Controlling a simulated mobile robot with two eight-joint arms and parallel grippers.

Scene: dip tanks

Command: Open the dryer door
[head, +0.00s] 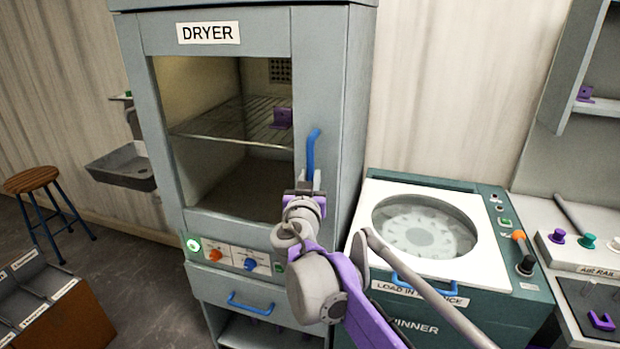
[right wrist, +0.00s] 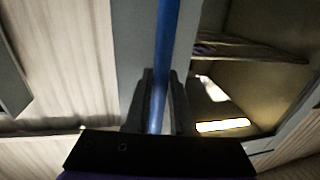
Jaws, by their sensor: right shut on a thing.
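The grey dryer (head: 208,33) stands upright at the back in the head view. Its windowed door (head: 164,130) looks closed, flush with the cabinet. The blue vertical door handle (head: 312,150) is at the door's right side. My right gripper (head: 306,186) is shut on the lower part of this handle. In the right wrist view the blue handle (right wrist: 164,45) passes between the two fingers of my right gripper (right wrist: 158,105). My right arm hides part of the dryer's lower right front. My left gripper is out of view.
A purple bracket (head: 282,118) sits on the wire rack (head: 225,124) inside the dryer. A spinner (head: 445,328) stands close on the right. A blue-handled drawer (head: 205,287) is below the door. A stool (head: 32,180) and bins (head: 75,320) stand left; floor shows between them and the dryer.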

